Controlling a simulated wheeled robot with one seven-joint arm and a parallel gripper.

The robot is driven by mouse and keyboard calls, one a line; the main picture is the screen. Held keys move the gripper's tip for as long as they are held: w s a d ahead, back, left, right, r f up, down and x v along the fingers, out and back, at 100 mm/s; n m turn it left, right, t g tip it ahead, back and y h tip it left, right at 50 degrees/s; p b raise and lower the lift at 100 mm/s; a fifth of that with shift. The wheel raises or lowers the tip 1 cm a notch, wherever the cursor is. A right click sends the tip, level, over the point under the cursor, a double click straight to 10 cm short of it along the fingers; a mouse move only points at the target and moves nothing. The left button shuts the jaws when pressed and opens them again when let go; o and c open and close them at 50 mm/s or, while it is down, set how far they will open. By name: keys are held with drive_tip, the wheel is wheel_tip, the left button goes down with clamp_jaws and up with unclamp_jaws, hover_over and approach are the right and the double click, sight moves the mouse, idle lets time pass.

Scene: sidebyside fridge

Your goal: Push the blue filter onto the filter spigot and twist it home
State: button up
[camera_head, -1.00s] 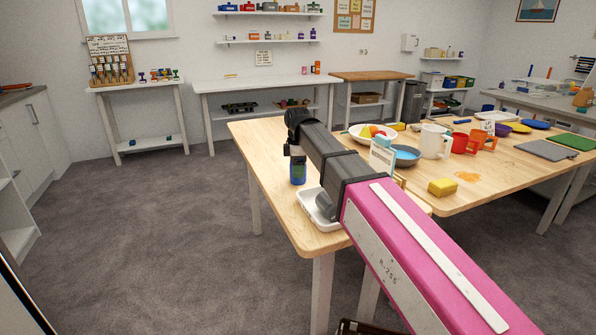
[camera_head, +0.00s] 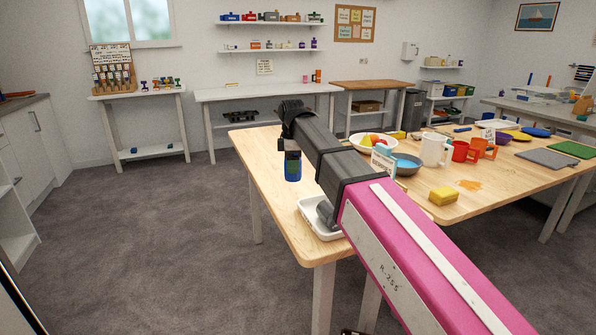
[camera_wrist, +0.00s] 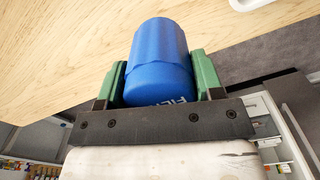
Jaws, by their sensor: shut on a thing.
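The blue filter (camera_wrist: 160,52) is a blue cylinder with pale lettering on its side. My gripper (camera_wrist: 160,82) is shut on it, with a green finger pressed on each side in the wrist view. In the head view the filter (camera_head: 293,167) hangs upright below my gripper (camera_head: 292,153), near the left edge of the wooden table. Whether its bottom touches the table cannot be told. The filter spigot is not seen in either view.
Open carpet (camera_head: 150,240) lies left of the table. A fridge is not recognisable.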

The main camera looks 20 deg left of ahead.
drive_tip(key=s+a+r, duration=0.4)
drive_tip(key=s+r, duration=0.1)
drive_tip(key=s, duration=0.3)
drive_tip(key=shift+r, duration=0.2)
drive_tip(key=shift+a, duration=0.15)
drive_tip(key=o, duration=0.3)
drive_tip(key=shift+c, duration=1.2)
